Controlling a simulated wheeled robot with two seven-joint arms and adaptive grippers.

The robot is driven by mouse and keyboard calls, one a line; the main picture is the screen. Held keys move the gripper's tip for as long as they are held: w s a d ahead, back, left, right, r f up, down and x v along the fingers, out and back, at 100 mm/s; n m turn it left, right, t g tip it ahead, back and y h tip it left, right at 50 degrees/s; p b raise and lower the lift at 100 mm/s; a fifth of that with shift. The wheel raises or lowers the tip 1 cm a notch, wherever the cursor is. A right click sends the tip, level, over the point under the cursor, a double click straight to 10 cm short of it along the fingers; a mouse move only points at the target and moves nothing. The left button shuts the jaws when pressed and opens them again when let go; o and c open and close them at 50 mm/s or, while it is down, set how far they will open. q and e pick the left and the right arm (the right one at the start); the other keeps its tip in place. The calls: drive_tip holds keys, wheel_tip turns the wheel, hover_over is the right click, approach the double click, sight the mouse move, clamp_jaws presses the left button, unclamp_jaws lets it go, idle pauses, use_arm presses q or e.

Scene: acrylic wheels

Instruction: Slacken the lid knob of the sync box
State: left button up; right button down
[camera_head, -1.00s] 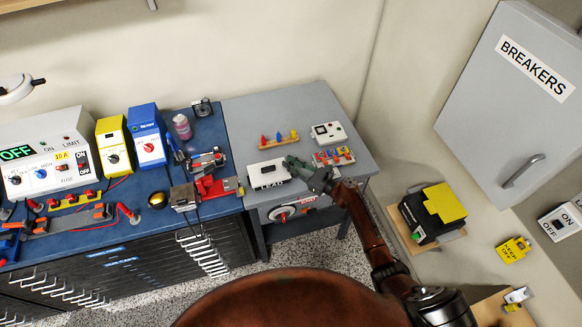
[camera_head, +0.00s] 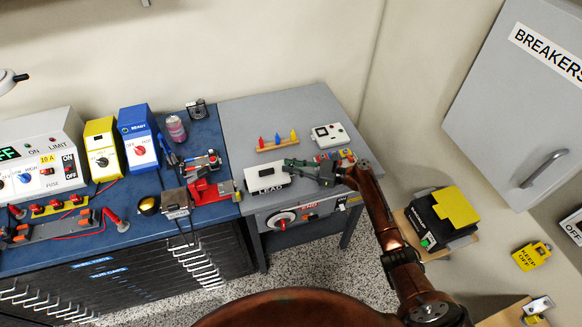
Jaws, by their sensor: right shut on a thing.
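A white box labelled LEAD (camera_head: 267,188), which I take to be the sync box, stands near the front edge of the grey table. A dark patch shows on its top. My right gripper (camera_head: 289,165) comes in from the right, with its fingertips over the right end of the box's top. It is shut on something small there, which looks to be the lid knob. The fingers hide the knob itself, and I cannot tell how far it is turned. My left gripper is not in view.
A rack of coloured pegs (camera_head: 278,142) and a white device (camera_head: 329,136) stand behind the gripper. A colourful block (camera_head: 345,155) is partly hidden by my right arm. A red clamp (camera_head: 210,188) is on the blue bench to the left. A round dial (camera_head: 281,220) is on the table's front.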

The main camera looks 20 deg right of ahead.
drive_tip(key=c, duration=1.8)
unclamp_jaws()
drive_tip(key=shift+o, duration=0.2)
drive_tip(key=v, duration=1.2)
